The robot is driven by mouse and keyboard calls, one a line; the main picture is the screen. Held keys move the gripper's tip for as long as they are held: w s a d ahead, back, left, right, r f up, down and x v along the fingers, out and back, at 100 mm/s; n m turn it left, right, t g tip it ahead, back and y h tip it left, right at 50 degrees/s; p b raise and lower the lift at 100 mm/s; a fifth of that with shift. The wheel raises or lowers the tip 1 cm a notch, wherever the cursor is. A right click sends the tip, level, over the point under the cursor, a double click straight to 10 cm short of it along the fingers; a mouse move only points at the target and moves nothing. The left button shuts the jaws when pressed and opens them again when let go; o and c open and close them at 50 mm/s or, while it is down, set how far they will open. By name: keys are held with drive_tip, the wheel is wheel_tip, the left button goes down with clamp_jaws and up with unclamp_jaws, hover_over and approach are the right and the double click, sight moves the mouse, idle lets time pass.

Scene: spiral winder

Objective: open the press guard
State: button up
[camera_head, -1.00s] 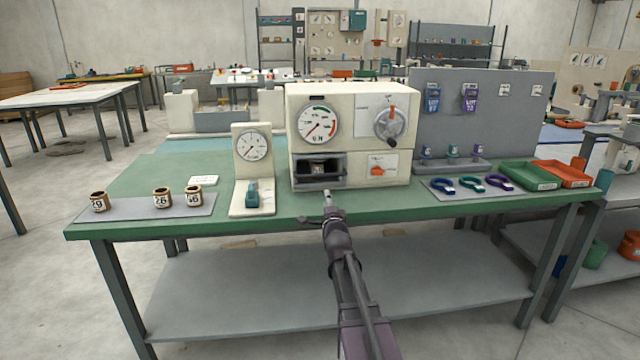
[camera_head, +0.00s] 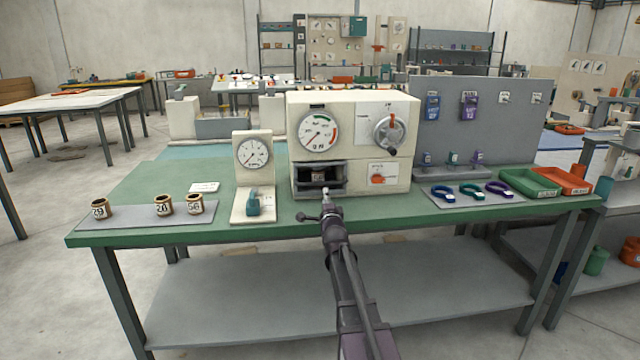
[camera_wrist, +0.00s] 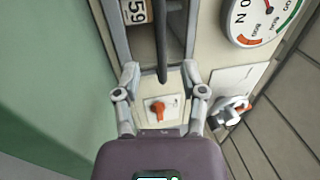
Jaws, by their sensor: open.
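The press is a cream box (camera_head: 400,172) with a round gauge and a dial. At its lower left is a grey-framed chamber, the guard (camera_head: 318,191), with a dark opening and a labelled cup inside. My gripper (camera_head: 326,198) is in front of the guard's lower edge. In the wrist view, my gripper (camera_wrist: 160,72) is open, with a dark bar (camera_wrist: 162,40) lying between its two fingers, apart from both. The grey guard frame (camera_wrist: 120,35) and the cup marked 59 (camera_wrist: 137,12) show beyond. I cannot tell whether the bar touches the palm.
An orange knob (camera_head: 378,179) is right of the guard. A dial gauge stand (camera_head: 240,180) is just left of the press. Several labelled cups stand on a grey mat (camera_head: 125,218) at left. Coloured rings and a green tray (camera_head: 530,184) are at right. The green bench front is clear.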

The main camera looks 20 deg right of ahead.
sight(322, 184)
drive_tip(key=p+x, duration=0.1)
drive_tip(key=x, duration=0.7)
drive_tip(key=shift+w, duration=0.3)
